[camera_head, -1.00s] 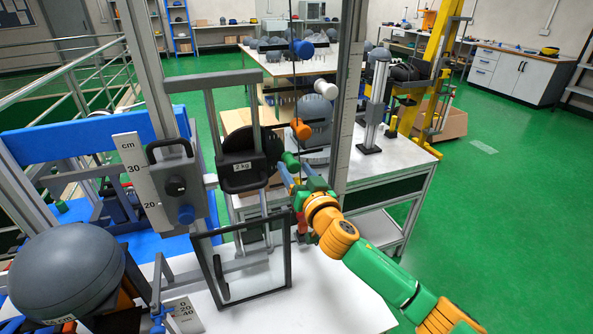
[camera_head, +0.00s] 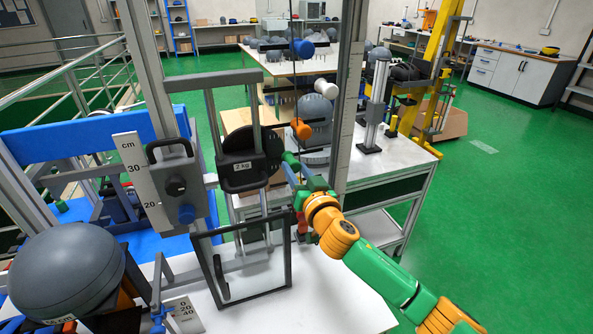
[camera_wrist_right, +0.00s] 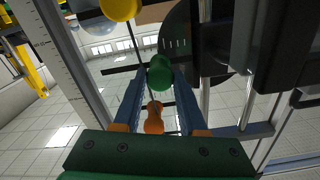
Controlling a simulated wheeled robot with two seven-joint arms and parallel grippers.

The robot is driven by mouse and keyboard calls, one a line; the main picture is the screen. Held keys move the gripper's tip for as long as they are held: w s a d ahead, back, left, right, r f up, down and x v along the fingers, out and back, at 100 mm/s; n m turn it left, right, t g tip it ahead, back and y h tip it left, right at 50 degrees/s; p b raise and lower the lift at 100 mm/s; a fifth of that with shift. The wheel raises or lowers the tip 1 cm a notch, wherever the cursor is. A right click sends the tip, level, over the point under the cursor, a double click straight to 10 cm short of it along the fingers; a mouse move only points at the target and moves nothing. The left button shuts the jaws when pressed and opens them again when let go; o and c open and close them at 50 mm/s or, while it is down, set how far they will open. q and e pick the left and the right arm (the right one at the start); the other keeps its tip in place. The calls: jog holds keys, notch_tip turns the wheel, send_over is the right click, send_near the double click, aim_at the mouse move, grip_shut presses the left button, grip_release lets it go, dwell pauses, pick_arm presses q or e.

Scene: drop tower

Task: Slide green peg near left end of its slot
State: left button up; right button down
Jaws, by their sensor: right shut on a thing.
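The green peg (camera_head: 289,159) sticks out beside the black 2 kg weight block in the head view. It also shows in the right wrist view (camera_wrist_right: 160,72), between the blue fingertips. My right gripper (camera_head: 291,168) reaches up to it from the lower right and is shut on it. In the right wrist view, its fingers (camera_wrist_right: 159,80) lie on both sides of the peg. The slot behind the peg is mostly hidden, so I cannot tell where along it the peg stands. My left gripper is not in view.
An orange peg (camera_head: 301,129), a white peg (camera_head: 326,88) and a blue peg (camera_head: 303,48) stand above the green one. A grey upright (camera_head: 346,110) rises close on the right. The 2 kg block (camera_head: 243,168) and a framed panel (camera_head: 240,265) are on the left and below.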

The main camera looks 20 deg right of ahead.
dwell(0.6)
jog(key=shift+s+a+f+b, duration=0.15)
jog(key=shift+a+b, duration=0.3)
jog(key=shift+a, duration=1.2)
jog(key=c, duration=0.6)
grip_release()
jog(key=shift+a, duration=0.1)
jog(key=shift+o, duration=0.7)
jog(key=shift+a, duration=0.4)
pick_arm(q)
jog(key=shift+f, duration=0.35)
pick_arm(e)
jog(key=shift+d, duration=0.3)
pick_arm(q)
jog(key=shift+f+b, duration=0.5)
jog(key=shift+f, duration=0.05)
pick_arm(e)
jog(key=s, duration=0.7)
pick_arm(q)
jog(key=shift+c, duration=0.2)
pick_arm(e)
jog(key=shift+d, duration=0.1)
